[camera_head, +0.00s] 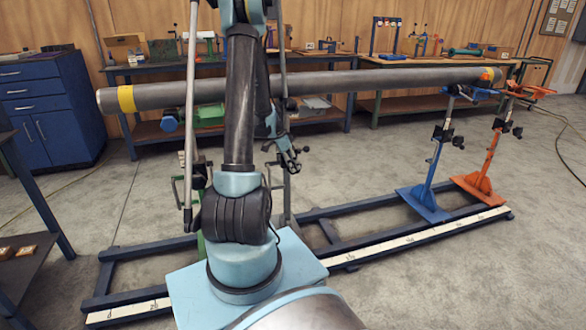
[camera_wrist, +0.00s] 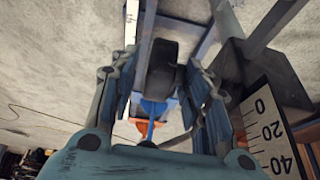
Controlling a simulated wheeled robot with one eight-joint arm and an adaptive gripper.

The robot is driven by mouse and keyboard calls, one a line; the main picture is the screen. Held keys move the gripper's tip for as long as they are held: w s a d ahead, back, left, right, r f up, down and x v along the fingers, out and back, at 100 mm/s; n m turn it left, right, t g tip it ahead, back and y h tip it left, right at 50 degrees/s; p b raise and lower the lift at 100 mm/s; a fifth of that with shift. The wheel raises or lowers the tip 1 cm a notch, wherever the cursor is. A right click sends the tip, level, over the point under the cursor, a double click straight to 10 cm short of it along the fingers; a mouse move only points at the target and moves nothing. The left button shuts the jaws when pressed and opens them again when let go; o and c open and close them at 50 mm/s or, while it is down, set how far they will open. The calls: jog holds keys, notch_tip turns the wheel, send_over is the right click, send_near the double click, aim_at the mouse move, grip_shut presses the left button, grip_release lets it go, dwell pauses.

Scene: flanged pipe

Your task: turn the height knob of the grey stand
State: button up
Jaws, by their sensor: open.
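The grey stand (camera_head: 287,192) is mostly hidden behind my arm in the head view; a slim part of its post shows. In the wrist view a dark, rounded knob (camera_wrist: 162,62) lies between the fingers of my gripper (camera_wrist: 161,85). The fingers are open, one on each side of it, and I cannot tell whether either touches it. A white scale plate (camera_wrist: 268,125) marked 0, 20 and 40 is beside the right finger. In the head view my gripper (camera_head: 289,158) is small and dark, near the grey post below the pipe.
A long grey pipe (camera_head: 390,80) with yellow bands runs across above the stands. A blue stand (camera_head: 428,190) and an orange stand (camera_head: 485,165) are at the right on the floor rail (camera_head: 410,235). Workbenches (camera_head: 410,75) line the wall. Open floor is in front of the rail at right.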

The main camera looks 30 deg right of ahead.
jog(key=shift+x, duration=1.15)
grip_shut()
